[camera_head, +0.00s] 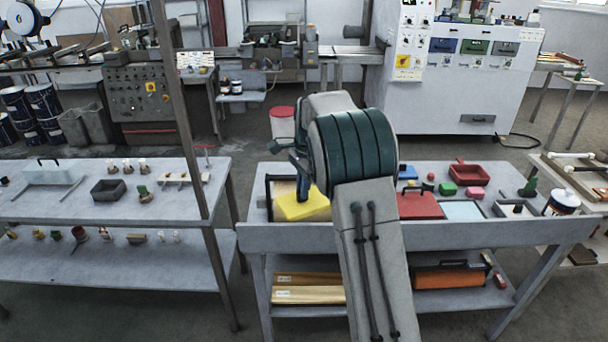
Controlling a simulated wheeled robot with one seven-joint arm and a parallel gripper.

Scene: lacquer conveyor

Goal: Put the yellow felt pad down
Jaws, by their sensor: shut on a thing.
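A yellow felt pad (303,204) shows above the left end of the grey workbench (258,232), just left of my arm. My gripper (303,190) is above the pad and shut on it. My large arm links hide most of the gripper and the middle of the bench. I cannot tell whether the pad touches anything below it.
Right of my arm the bench holds a red flat box (420,205), a red tray (467,174), a green block (448,188) and a pale blue sheet (462,210). A second table (60,206) stands to the left, behind a grey post (182,110).

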